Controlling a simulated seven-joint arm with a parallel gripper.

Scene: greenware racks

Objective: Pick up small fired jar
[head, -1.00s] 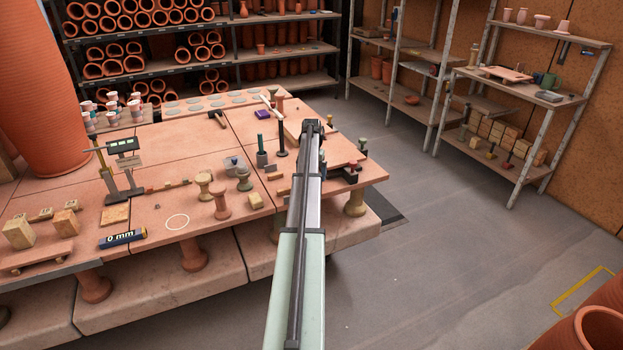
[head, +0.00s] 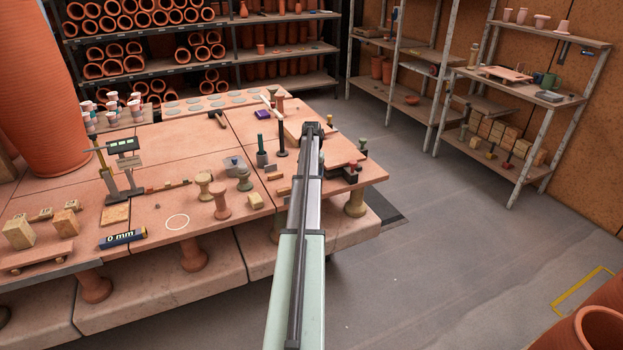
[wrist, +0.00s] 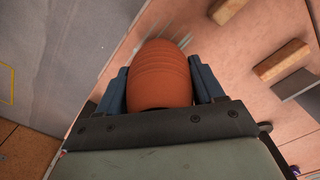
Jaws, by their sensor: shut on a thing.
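The small fired jar (wrist: 160,75) shows in the wrist view as a ribbed orange-brown rounded body. My gripper (wrist: 160,88) is shut on it, with one dark blue finger on each side touching its walls. The jar's lower part in the picture is hidden behind the gripper's dark front plate. In the head view my gripper (head: 312,130) is at the right part of the worktable, and my arm hides the jar there. I cannot tell whether the jar touches the surface under it.
The pink slab worktable (head: 180,130) carries several small items. A digital gauge (head: 122,165) stands at its left. A dark post (head: 282,140) and a green bottle (head: 261,155) stand left of my gripper. In the wrist view, wooden blocks (wrist: 282,60) lie right of the jar.

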